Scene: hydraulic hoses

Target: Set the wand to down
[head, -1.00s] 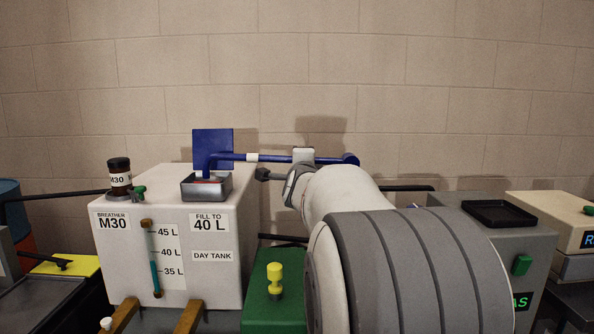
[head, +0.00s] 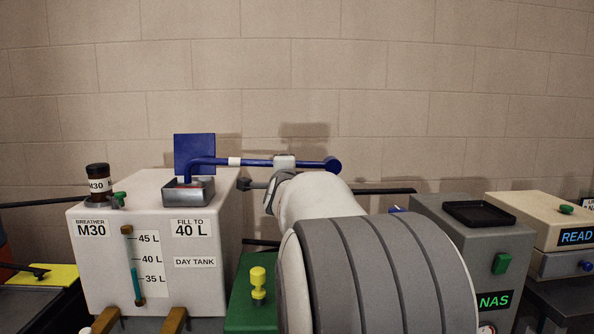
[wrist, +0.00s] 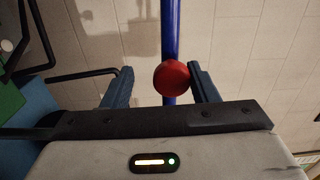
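The wand (head: 262,162) is a blue tube with a white band, lying about level above the day tank. Its left end bends down into a metal tray (head: 188,191) on the tank top. Its right end is a round blue hub (head: 333,164). In the wrist view a blue tube (wrist: 170,30) runs vertically, with a red ball (wrist: 171,78) in front of it. My gripper (wrist: 160,68) is open, with the ball between its fingers, nearer the right one. A gap shows on the left. My arm hides most of the gripper in the head view.
The white day tank (head: 150,200) stands left, with a raised blue plate (head: 194,153) and a dark M30 breather (head: 99,184). A yellow knob (head: 258,283) stands on a green box. A grey cabinet (head: 470,240) with a black tray (head: 480,213) is at the right.

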